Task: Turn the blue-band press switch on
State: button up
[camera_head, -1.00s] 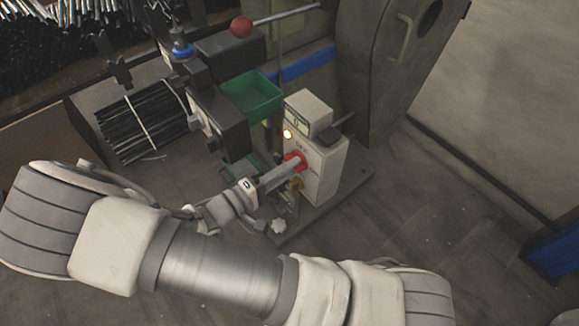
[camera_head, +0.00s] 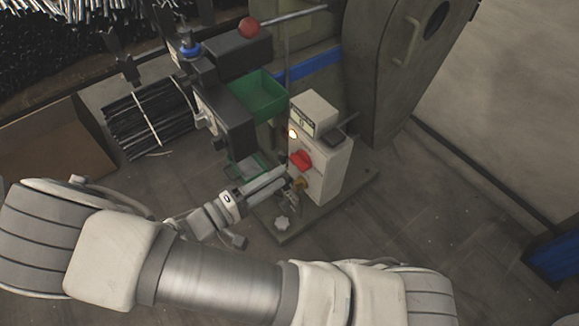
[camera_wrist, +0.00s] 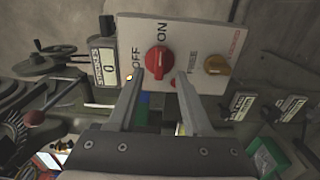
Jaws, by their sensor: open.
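The press with the blue band (camera_head: 312,65) has a pale control box (camera_head: 322,172) at its front. On the box is a red rotary switch (camera_head: 301,160), which also shows in the wrist view (camera_wrist: 158,61) on a white panel marked OFF and ON. Its ridge stands upright in that view, in line with the ON label. My gripper (camera_head: 284,178) is open, its fingertips just short of the switch and apart from it. In the wrist view the two fingers (camera_wrist: 159,76) are spread on either side of the switch. A small lamp (camera_head: 292,133) glows on the box.
A yellow-brown knob (camera_wrist: 216,65) marked FREE and LOCKED sits beside the switch. A display (camera_wrist: 108,66) shows 0. A green bin (camera_head: 262,97), a red-ball lever (camera_head: 250,27) and a rod bundle (camera_head: 150,118) are close by.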

jog(key=p+v, duration=0.1)
jog(key=v, duration=1)
jog(key=shift+s+a, duration=0.25)
jog(key=w+d+r+m+g+y, duration=0.4)
jog(key=d+r+g+y, duration=0.3)
jog(key=d+r+g, duration=0.5)
jog(key=s+d+r+m+t+y, duration=0.1)
jog(key=s+d+r+t+y, duration=0.25)
jog(key=d+r, duration=0.35)
jog(key=s+d+r+m+t+y, duration=0.2)
jog(key=d+r+t+y, duration=0.2)
jog(key=d+r, duration=0.25)
notch_tip(320, 180, up, 19)
jog(key=p, duration=1.8)
jog(key=shift+s+a, duration=0.2)
